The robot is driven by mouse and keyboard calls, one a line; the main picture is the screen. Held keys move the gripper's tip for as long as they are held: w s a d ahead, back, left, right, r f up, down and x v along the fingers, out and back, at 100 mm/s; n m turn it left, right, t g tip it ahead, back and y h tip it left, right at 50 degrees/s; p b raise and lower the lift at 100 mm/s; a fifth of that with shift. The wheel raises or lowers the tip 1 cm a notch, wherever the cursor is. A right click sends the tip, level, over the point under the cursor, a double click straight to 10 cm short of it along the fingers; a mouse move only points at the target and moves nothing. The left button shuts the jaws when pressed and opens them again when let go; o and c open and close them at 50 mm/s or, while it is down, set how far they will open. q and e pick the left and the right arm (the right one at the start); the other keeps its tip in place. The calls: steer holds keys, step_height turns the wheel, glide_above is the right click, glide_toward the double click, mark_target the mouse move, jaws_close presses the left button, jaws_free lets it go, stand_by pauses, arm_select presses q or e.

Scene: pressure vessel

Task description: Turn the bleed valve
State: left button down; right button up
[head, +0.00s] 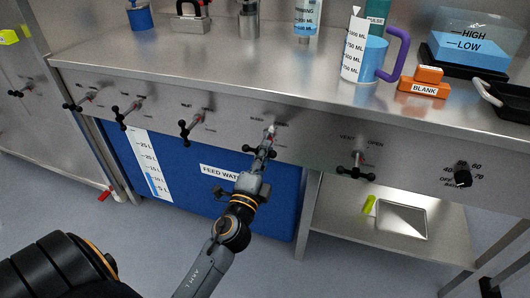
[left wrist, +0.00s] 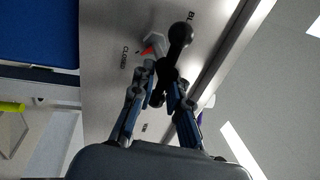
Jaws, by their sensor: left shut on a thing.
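The bleed valve (head: 271,131) is on the front panel of the steel bench, under a label starting "BLEED". In the left wrist view its black handle (left wrist: 180,36) has ball ends, and a red mark shows near the word CLOSED. My left gripper (head: 264,151) reaches up to the valve from below. In the left wrist view my left gripper (left wrist: 162,88) has its fingers on either side of the handle and is shut on it. The fingers hide part of the handle. My right gripper is not in view.
Other black-handled valves flank it, including one at left (head: 189,128) and the vent valve (head: 356,168) at right. A blue feed water tank (head: 215,190) stands below the panel.

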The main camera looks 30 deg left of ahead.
arm_select(q)
steer(key=shift+a+r, duration=0.15)
steer(key=shift+r, duration=0.3)
steer(key=c, duration=1.5)
jaws_free()
steer(key=shift+o, duration=0.5)
steer(key=shift+f, duration=0.2)
